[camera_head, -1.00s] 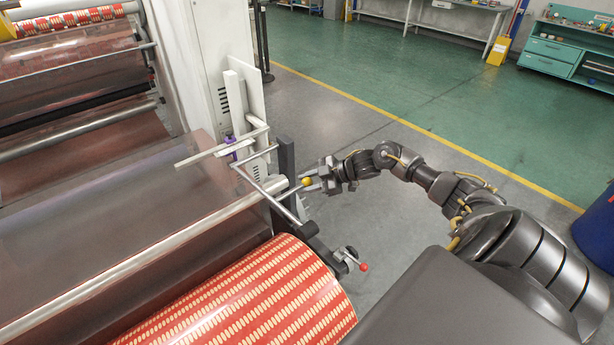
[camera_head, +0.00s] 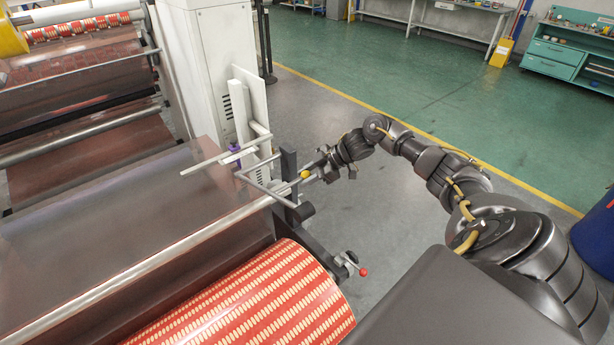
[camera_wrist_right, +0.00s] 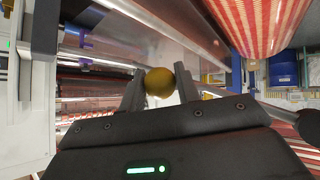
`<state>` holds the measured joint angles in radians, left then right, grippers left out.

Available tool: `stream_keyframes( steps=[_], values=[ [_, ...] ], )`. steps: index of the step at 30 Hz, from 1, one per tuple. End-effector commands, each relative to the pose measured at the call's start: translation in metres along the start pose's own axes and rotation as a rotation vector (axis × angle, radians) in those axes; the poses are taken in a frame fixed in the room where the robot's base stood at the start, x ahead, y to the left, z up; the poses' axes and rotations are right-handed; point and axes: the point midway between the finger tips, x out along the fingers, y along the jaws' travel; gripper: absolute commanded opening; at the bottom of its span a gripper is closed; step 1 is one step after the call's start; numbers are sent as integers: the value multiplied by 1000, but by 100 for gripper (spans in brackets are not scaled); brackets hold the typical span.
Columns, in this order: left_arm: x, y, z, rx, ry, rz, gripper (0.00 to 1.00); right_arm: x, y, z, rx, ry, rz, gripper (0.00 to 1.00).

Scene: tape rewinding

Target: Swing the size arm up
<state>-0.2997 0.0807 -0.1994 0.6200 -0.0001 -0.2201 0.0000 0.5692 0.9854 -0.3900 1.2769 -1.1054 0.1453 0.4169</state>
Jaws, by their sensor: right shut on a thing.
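The size arm appears to be the thin grey metal lever (camera_head: 265,190) on the machine's near right side, by a dark upright post (camera_head: 289,165). A yellow ball knob (camera_head: 305,174) sits at its outer end, just right of the post. My right gripper (camera_head: 308,174) is shut on this knob, reaching in from the right. In the right wrist view the knob (camera_wrist_right: 159,82) lies between the two dark fingers, which touch it on both sides. The lever's pivot is hard to make out. My left gripper is not in view.
A red and cream patterned roll (camera_head: 250,305) lies below the lever. A small red-knobbed crank (camera_head: 363,271) stands at its right end. A long steel roller (camera_head: 150,258) and brown film web (camera_head: 110,215) fill the left.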

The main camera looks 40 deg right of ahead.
Motion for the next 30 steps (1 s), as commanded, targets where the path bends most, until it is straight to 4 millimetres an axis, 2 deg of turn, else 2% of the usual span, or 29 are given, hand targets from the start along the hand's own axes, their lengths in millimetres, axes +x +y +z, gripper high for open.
stream_keyframes(
  steps=[1, 2, 6, 17, 20, 30],
  values=[
    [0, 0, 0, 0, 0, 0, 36, -3, 5, -4, -4, 7, 13, 0],
    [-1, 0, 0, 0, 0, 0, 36, -3, 5, -4, -4, 7, 13, 35],
    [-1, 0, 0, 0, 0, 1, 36, -3, 5, -4, -4, 7, 12, 53],
    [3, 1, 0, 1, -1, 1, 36, -7, 3, -1, -4, 4, 9, 53],
    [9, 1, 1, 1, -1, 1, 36, -19, 3, 1, -5, 3, 10, 53],
    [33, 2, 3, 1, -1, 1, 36, -84, 2, 0, -6, 2, 10, 53]
  ],
)
